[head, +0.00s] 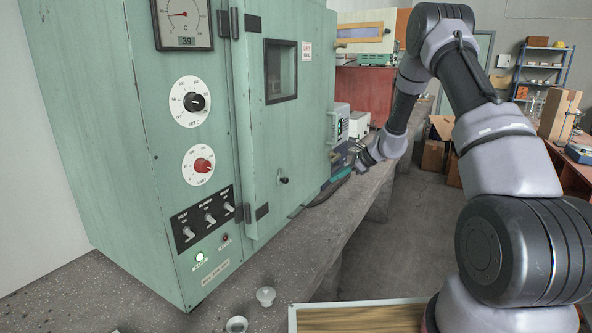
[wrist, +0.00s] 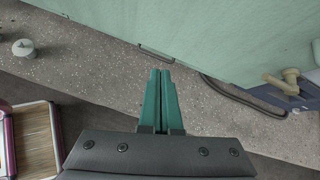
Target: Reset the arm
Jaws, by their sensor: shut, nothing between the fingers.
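My arm (head: 500,150) reaches forward along the right side of the head view and bends down toward the bench. My gripper (head: 357,152) is small and far off there, near the bench's edge beyond the green oven. In the wrist view my gripper (wrist: 160,74) shows two teal fingers pressed together with nothing between them. The fingers are above the speckled bench (wrist: 110,65) and apart from any object.
The green oven (head: 120,130) with dials and switches stands on the bench at left, its door (head: 283,150) apparently closed. A white knobbed piece (head: 265,296) and a ring-like piece (head: 237,324) lie near its front. A wood-topped tray (head: 360,318) is at the bottom. Cardboard boxes (head: 437,145) stand beyond.

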